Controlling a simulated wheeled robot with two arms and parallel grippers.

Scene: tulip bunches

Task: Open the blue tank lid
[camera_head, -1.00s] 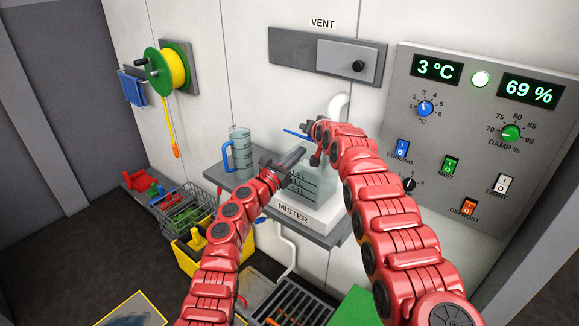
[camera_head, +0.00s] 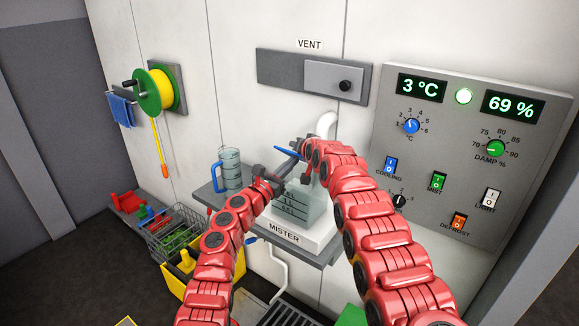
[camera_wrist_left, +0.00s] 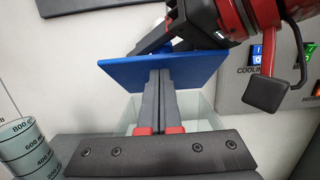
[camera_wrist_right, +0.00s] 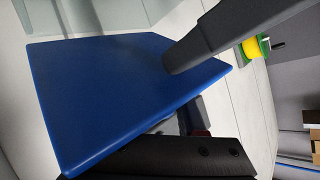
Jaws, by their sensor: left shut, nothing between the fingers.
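The blue tank lid (camera_head: 287,153) is a thin square plate, tilted and raised clear of the tank opening. It shows large in the left wrist view (camera_wrist_left: 120,78) and right wrist view (camera_wrist_right: 120,90). The clear tank (camera_head: 300,205) stands on the white mister base. My left gripper (camera_wrist_left: 160,73) is shut and empty, its fingertips against or very close to the lid's face. My right gripper (camera_wrist_left: 175,40) is at the lid's other side, by a small blue part, perhaps its knob. The lid hides its fingertips in the right wrist view, so its grip is unclear.
A measuring jug with a blue handle (camera_head: 230,170) stands left of the tank on the grey shelf (camera_head: 210,195). The control panel (camera_head: 460,140) is on the wall at right. A wire basket (camera_head: 175,235) and yellow bucket (camera_head: 190,275) stand below left.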

